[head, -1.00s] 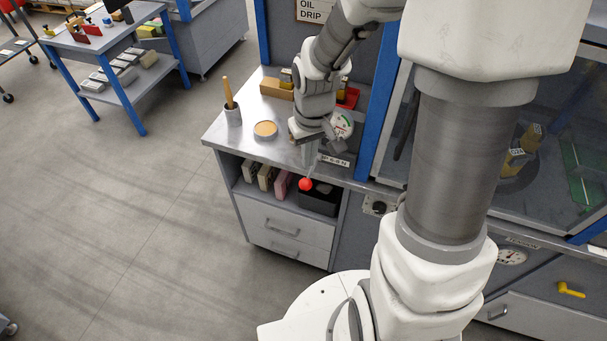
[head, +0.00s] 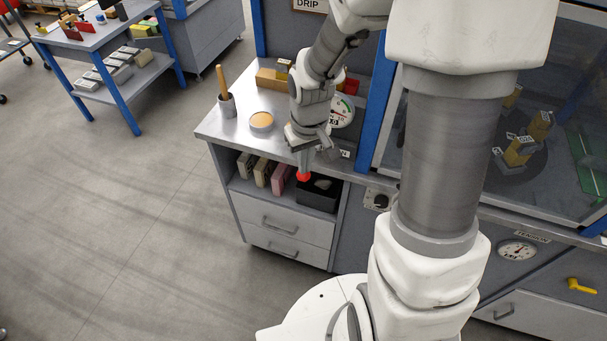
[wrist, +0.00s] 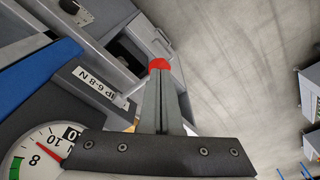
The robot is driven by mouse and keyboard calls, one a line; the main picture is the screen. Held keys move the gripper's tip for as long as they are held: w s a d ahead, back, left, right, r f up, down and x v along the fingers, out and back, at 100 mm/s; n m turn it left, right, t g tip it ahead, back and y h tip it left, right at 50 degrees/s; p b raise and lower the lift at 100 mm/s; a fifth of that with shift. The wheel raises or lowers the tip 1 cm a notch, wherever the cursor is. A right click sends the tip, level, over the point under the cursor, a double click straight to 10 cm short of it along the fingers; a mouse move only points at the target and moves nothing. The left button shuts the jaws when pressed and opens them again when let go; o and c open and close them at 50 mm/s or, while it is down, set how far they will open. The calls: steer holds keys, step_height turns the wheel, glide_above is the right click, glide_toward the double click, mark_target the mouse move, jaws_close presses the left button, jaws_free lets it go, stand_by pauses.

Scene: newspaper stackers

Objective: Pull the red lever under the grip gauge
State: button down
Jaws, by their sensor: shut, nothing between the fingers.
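The red lever's round knob (head: 303,176) sticks out at the front edge of the metal bench, under the grip gauge (head: 342,112). My gripper (head: 304,165) points down at the knob from above and hides most of the lever's shaft. In the wrist view the red knob (wrist: 158,63) shows just at the tips of my fingers (wrist: 159,78), which are shut together and empty. Whether they touch the knob I cannot tell. The gauge dial (wrist: 32,152) is partly cut off at lower left.
Below the bench top an open shelf holds several upright booklets (head: 262,171) and a black bin (head: 319,194). A round tan-topped tin (head: 261,121) and a cup with a wooden handle (head: 227,104) stand at left. Floor left of the bench is clear.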

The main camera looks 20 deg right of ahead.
mark_target(306, 176)
stand_by(0.3)
step_height(306, 176, down, 5)
steer(key=b, duration=0.4)
steer(key=shift+r, duration=0.2)
steer(key=shift+s+r, duration=0.1)
steer(key=s, duration=0.1)
steer(key=s+r+p, duration=0.1)
steer(key=shift+s+d, duration=0.2)
steer(key=shift+s, duration=0.2)
